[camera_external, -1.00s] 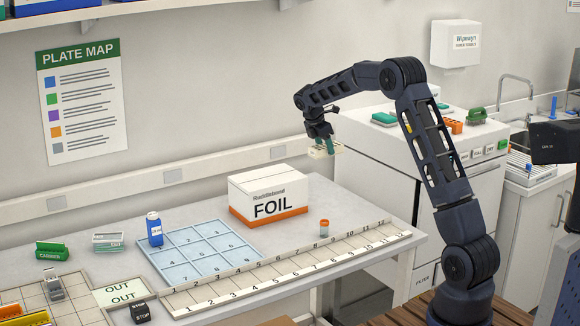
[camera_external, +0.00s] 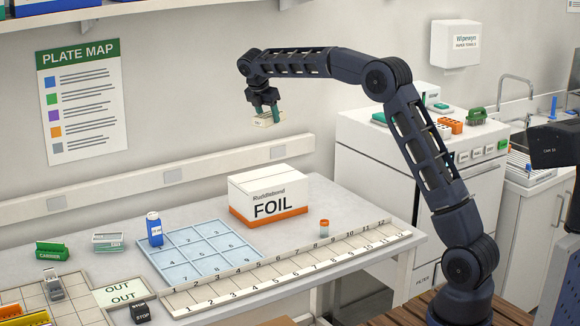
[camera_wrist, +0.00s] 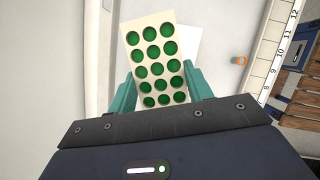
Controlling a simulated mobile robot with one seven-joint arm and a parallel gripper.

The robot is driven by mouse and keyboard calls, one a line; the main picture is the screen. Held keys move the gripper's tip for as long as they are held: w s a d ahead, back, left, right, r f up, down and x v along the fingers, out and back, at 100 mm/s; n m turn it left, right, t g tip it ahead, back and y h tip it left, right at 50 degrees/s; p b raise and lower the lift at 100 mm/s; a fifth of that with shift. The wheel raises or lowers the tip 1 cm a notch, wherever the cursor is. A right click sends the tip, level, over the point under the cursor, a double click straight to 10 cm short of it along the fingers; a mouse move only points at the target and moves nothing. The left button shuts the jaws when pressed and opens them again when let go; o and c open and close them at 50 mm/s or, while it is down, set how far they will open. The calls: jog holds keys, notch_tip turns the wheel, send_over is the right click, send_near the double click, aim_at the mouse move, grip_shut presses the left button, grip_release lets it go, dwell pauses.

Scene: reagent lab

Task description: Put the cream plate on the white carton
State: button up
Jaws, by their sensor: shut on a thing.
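The cream plate (camera_wrist: 140,41) is a flat block with rows of round green wells. My gripper (camera_wrist: 163,90) is shut on it, a teal finger on each side. In the external view my gripper (camera_external: 264,107) holds the plate (camera_external: 266,120) in the air, well above the white carton (camera_external: 260,187). The carton is a box marked FOIL with an orange band at its base, standing on the bench against the wall side. In the wrist view part of the carton's white top (camera_wrist: 187,42) shows behind the plate, which hides the rest.
A small orange-capped vial (camera_external: 324,229) stands right of the carton, by a numbered strip (camera_external: 290,262). The air around the plate is clear.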

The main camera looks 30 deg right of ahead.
aim_at(269, 176)
jog(key=shift+a+r, duration=0.15)
jog(key=shift+a, duration=0.3)
jog(key=shift+s+a+f, duration=0.1)
jog(key=shift+f, duration=0.25)
notch_tip(269, 176, down, 19)
jog(key=shift+f, duration=0.1)
jog(key=shift+f, duration=0.1)
jog(key=o, duration=1)
jog(key=shift+c, duration=0.2)
